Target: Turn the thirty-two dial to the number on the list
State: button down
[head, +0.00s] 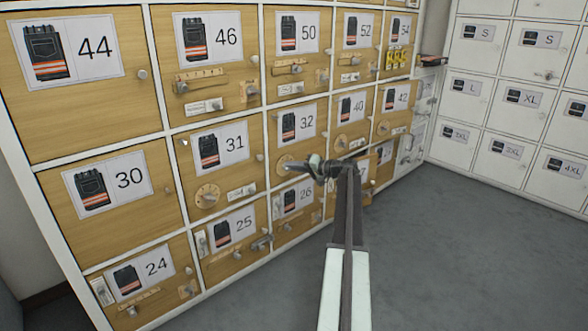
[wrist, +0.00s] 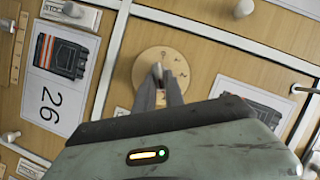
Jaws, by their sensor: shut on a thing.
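The thirty-two door carries a picture card marked 32 (head: 297,125) in the head view. Its round wooden dial (head: 285,166) is low on that door, partly covered by my gripper (head: 318,166). In the wrist view the dial (wrist: 143,64) is near the top middle, turned sideways, with small dark marks on its face that are too small to read. My gripper (wrist: 159,82) is shut on the small grey knob (wrist: 157,70) at the dial's centre. The fingers hide the lower part of the dial. I cannot make out a list in either view.
Neighbouring wooden doors carry fittings, such as the dial under 31 (head: 207,196) and the latch on 25 (head: 262,242). The 26 card (wrist: 55,65) shows at left in the wrist view. White lockers (head: 505,95) stand at right. The grey floor (head: 470,245) is clear.

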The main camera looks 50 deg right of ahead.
jog(key=shift+w, duration=0.15)
jog(key=c, duration=1.4)
grip_release()
jog(key=shift+a, duration=0.1)
jog(key=shift+c, duration=0.2)
jog(key=p+v, duration=0.1)
jog(key=v, duration=0.6)
jog(key=shift+s+d, duration=0.25)
jog(key=shift+s, duration=0.15)
